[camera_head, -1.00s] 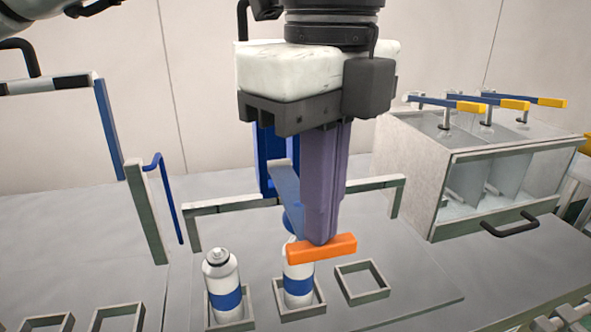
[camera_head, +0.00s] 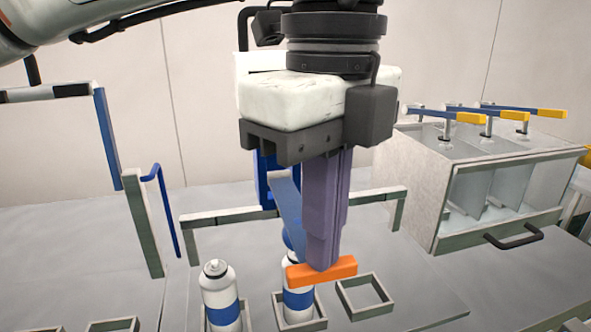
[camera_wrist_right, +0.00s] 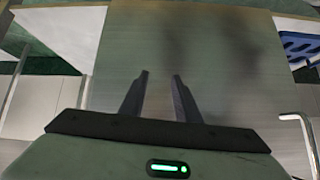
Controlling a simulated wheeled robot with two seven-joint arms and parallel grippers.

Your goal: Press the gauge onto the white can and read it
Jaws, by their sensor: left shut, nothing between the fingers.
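A white can (camera_head: 221,293) with a blue band stands upright in a square holder at the lower left of the head view. A second white can with a blue band (camera_head: 297,297) stands in the holder to its right, below a blue lever (camera_head: 287,207) with an orange handle (camera_head: 321,272). The handle and my gripper hide its top. A blue part shows just above that can; I cannot tell whether it is the gauge, and no dial shows. My left gripper (camera_head: 322,266) is shut and empty, its fingertips down at the orange handle. My right gripper (camera_wrist_right: 161,76) is open and empty.
An empty square holder (camera_head: 366,297) is right of the second can. A grey frame stands behind the cans. A clear-fronted box (camera_head: 440,190) with yellow-ended levers (camera_head: 552,113) stands at the right. A post with a blue rod (camera_head: 168,210) is at the left.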

